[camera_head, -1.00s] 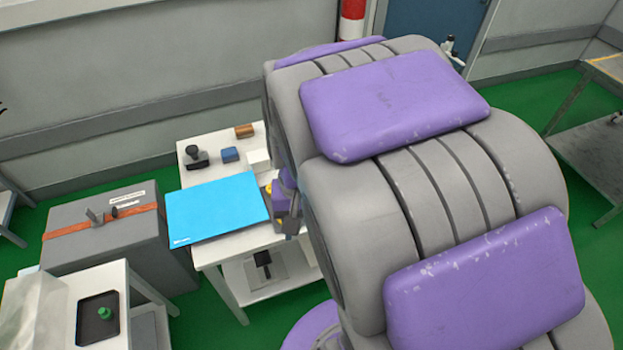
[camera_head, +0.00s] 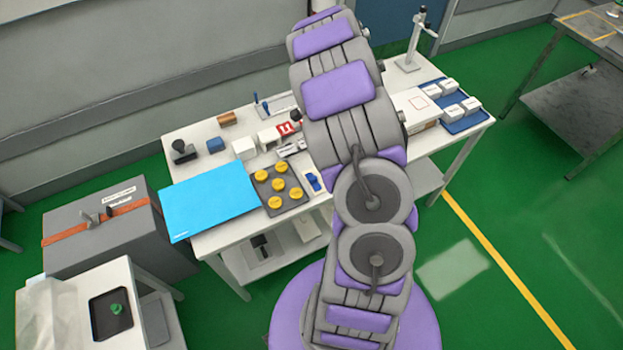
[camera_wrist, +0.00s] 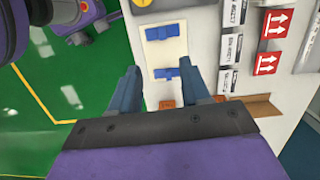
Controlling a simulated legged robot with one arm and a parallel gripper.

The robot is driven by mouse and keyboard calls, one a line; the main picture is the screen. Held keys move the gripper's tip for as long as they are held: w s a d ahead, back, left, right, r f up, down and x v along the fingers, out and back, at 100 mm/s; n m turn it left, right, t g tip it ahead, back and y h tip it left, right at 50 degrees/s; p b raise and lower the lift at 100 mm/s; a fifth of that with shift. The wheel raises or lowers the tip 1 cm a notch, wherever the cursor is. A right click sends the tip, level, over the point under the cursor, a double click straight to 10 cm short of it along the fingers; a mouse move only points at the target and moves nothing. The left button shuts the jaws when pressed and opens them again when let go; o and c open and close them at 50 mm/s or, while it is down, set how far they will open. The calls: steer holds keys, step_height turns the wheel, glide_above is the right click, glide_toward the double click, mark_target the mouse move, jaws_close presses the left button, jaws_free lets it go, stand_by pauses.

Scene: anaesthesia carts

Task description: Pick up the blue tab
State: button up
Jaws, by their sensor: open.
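In the wrist view two small blue pieces lie on a white card: an upper blue tab (camera_wrist: 166,32) and a lower blue tab (camera_wrist: 165,73). My gripper (camera_wrist: 159,67) is open, with its two blue-grey fingers pointing at the card. The lower tab appears between the fingertips, not held; the height gap cannot be told. In the head view a small blue tab (camera_head: 313,183) lies on a white card near the table's front edge, beside my arm. My gripper is hidden in that view.
A dark tray of several yellow discs (camera_head: 277,190) and a bright blue sheet (camera_head: 209,202) lie left of the card. A blue tray (camera_head: 464,122) with white boxes is at the table's right end.

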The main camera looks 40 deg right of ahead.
step_height(320, 180, down, 4)
steer(key=d, duration=0.1)
steer(key=b, duration=0.2)
glide_above(313, 178)
steer(key=f, duration=0.7)
steer(key=shift+s+d+f, duration=0.15)
steer(key=shift+s+d, duration=0.15)
steer(key=shift+d, duration=0.05)
steer(key=shift+d+f, duration=0.2)
steer(key=shift+f, duration=0.6)
steer(key=f, duration=0.4)
steer(key=shift+w+a+f+b, duration=0.2)
steer(key=shift+a+b, duration=0.05)
steer(key=shift+b, duration=0.15)
steer(key=shift+a+f, duration=0.1)
steer(key=shift+a, duration=0.15)
steer(key=shift+c, duration=0.3)
steer(key=shift+d, duration=0.25)
steer(key=c, duration=0.6)
steer(key=shift+a, duration=0.1)
jaws_close()
